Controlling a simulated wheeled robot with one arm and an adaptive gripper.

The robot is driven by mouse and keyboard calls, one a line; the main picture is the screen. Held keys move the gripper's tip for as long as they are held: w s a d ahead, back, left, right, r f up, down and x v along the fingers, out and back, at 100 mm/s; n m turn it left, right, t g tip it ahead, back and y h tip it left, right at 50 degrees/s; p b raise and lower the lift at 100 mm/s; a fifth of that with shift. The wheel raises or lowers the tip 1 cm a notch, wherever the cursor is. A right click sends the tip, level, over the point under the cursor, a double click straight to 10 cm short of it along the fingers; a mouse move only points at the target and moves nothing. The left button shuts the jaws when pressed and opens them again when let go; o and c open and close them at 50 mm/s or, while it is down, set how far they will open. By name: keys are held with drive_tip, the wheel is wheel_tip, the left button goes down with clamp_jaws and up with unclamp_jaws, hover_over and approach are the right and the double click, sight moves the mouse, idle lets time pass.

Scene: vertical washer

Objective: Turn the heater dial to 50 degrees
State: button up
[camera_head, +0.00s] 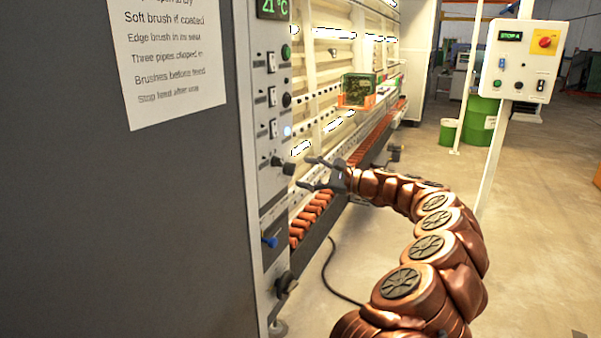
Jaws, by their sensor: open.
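The grey control panel (259,210) stands on the narrow side of the washer, seen at a slant. A display (272,8) at its top reads 21 °C. A dark knob (283,165) sticks out from the panel at mid height; I cannot read its label or any degree marks, so I cannot tell for sure that it is the heater dial. My gripper (307,173) is open and empty, its two fingers pointing left at this knob. The fingertips look close to the knob's right side; I cannot tell whether they touch it.
A blue handle (270,241) and a dark lower knob (286,284) are below on the panel; switches and buttons (287,100) are above. A white control box (521,61) on a post stands at the right. The floor (540,230) at the right is clear.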

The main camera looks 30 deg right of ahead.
drive_tip(key=v, duration=0.9)
drive_tip(key=shift+s+d, duration=0.2)
drive_tip(key=shift+s, duration=0.05)
